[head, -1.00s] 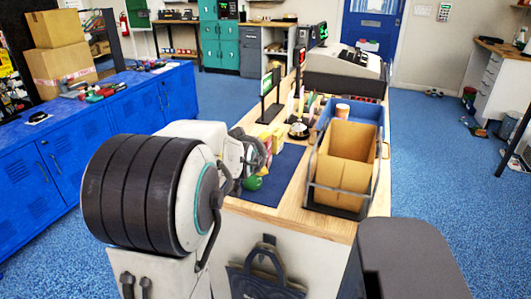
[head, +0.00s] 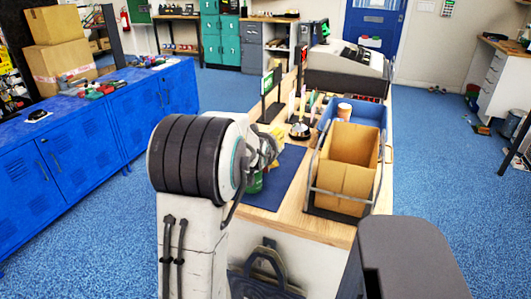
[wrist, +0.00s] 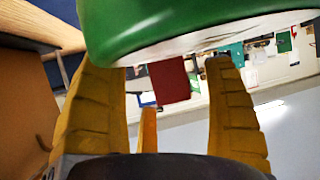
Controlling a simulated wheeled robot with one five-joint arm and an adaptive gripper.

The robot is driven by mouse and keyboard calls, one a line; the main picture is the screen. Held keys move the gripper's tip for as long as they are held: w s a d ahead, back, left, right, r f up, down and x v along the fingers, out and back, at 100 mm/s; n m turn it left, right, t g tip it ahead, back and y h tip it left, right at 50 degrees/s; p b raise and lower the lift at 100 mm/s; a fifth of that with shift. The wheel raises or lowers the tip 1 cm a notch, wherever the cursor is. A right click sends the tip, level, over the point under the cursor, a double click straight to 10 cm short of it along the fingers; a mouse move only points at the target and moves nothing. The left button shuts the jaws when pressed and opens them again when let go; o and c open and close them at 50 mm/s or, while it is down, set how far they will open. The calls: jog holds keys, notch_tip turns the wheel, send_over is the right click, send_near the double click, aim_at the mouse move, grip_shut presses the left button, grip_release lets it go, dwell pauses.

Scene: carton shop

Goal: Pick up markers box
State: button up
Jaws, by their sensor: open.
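I cannot single out the markers box with certainty. My gripper (wrist: 168,110) shows two ribbed yellow fingers standing apart in the wrist view. A large green object (wrist: 190,25) with a pale lower edge fills the top of that view, very close and in front of the fingertips. A small dark red shape (wrist: 170,80) shows between the fingers, and an orange strip (wrist: 148,130) stands near the left finger. In the head view my arm hides most of the gripper.
The wooden counter (head: 290,218) carries a dark blue mat (head: 283,185), an open cardboard carton (head: 345,190) in a metal frame, a blue tray (head: 371,112) and a cash register (head: 352,62). Blue lockers (head: 85,140) stand to the left. The blue floor between is clear.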

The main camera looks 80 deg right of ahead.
jog(key=shift+d+f, duration=0.2)
jog(key=shift+d, duration=0.1)
jog(key=c, duration=1.4)
